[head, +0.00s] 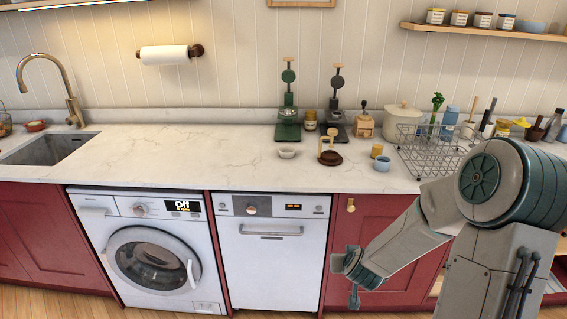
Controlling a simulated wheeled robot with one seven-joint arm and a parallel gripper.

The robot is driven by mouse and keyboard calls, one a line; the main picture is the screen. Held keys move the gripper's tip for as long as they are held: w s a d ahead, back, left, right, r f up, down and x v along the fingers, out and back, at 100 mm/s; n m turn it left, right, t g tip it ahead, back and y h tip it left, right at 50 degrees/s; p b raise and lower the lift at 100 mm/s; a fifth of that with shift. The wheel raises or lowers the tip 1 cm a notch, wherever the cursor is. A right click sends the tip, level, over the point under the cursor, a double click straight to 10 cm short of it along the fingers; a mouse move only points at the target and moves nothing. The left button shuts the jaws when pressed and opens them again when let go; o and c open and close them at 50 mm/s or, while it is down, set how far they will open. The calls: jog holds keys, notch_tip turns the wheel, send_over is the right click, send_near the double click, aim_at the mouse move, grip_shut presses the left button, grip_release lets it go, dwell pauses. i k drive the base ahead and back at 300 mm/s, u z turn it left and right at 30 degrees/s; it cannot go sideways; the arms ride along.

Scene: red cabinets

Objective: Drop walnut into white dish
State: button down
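A small white dish (287,152) sits on the marble countertop, left of a round dark brown base (330,158) with a wooden handle. I cannot make out a walnut anywhere in the head view. My gripper (345,281) hangs low in front of the red cabinet door, below the counter's front edge and to the right of the dishwasher. Its fingers look spread apart, and nothing shows between them. The dish is well above and to the left of my gripper.
The marble countertop (190,155) is clear on the left up to the sink (50,149). Green and dark coffee devices stand behind the dish. A small blue cup (382,164) and a wire basket (430,153) stand to the right, with jars and bottles beyond.

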aim_at(287, 157)
jog(key=u, duration=0.05)
jog(key=k, duration=0.1)
jog(key=u, duration=1.25)
jog(key=i, duration=0.85)
jog(key=z, duration=0.4)
